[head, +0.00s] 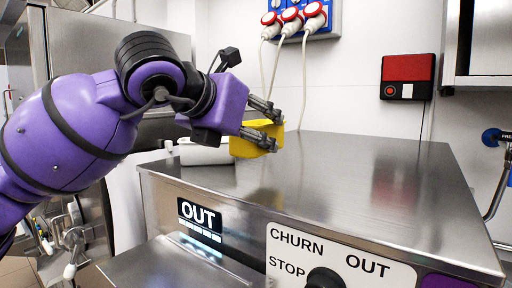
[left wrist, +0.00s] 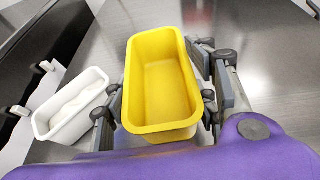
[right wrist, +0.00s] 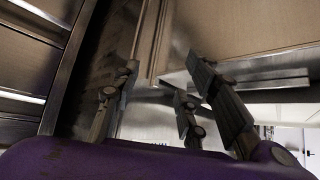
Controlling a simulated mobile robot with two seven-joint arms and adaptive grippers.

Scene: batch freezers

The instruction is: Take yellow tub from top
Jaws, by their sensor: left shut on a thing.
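The yellow tub (head: 248,148) is at the left part of the machine's steel top in the head view, held in my left gripper (head: 275,124). In the left wrist view the yellow tub (left wrist: 160,85) is upright, open and empty, between the fingers of my left gripper (left wrist: 165,100). I cannot tell whether its base touches the top. A white tub (head: 205,152) with pale contents stands beside it; it also shows in the left wrist view (left wrist: 75,108). My right gripper (right wrist: 170,100) shows only in the right wrist view, with fingers apart and nothing between them.
The steel machine top (head: 350,180) is clear to the right of the tubs. Its front carries an OUT display (head: 200,220) and a label panel with a black knob (head: 324,278). Red plugs (head: 292,18) with hanging cables are on the back wall. Panels and a metal ledge are close to my right gripper.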

